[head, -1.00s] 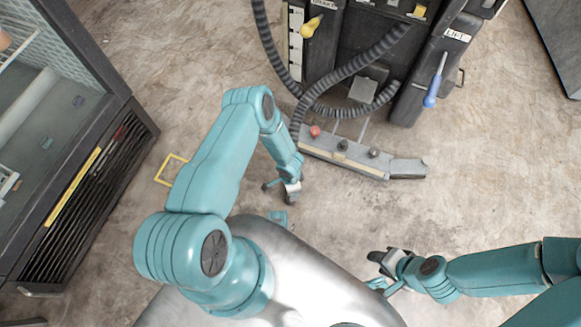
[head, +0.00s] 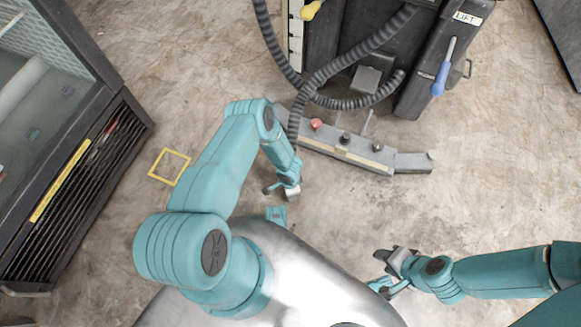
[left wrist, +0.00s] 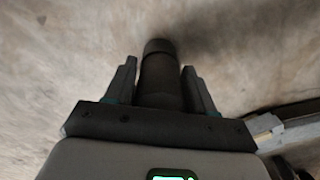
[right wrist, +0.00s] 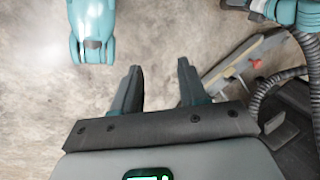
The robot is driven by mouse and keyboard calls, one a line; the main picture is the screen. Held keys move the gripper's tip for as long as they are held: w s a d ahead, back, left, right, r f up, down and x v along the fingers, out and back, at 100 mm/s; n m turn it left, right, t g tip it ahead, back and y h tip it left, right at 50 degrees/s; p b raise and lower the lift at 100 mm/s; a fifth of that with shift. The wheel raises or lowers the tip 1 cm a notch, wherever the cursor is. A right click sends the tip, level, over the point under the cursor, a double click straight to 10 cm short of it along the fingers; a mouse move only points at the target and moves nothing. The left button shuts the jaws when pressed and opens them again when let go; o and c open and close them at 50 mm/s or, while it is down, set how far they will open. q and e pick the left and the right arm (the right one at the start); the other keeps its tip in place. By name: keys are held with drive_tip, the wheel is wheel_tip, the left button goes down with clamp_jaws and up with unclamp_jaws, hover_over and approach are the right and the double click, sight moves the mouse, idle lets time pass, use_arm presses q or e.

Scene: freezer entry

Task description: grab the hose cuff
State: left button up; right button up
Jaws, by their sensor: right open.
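A ribbed dark hose (head: 360,60) hangs in loops from the black machine in the head view. One run drops behind my left forearm, so its lower end is hidden. In the left wrist view a dark round cylinder (left wrist: 160,75), perhaps the hose cuff, lies between the two fingers of my left gripper (left wrist: 158,82). Whether the fingers press on it I cannot tell. In the head view my left gripper (head: 281,190) is over the floor, in front of the grey bar. My right gripper (head: 385,268) is open and empty at the lower right, and shows in the right wrist view (right wrist: 158,80).
A glass-fronted cabinet (head: 60,190) stands at the left. A yellow square (head: 170,167) marks the floor. The right-hand floor is clear.

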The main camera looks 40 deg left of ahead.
use_arm(q)
drive_tip(key=c, duration=0.6)
drive_tip(key=shift+r, duration=0.15)
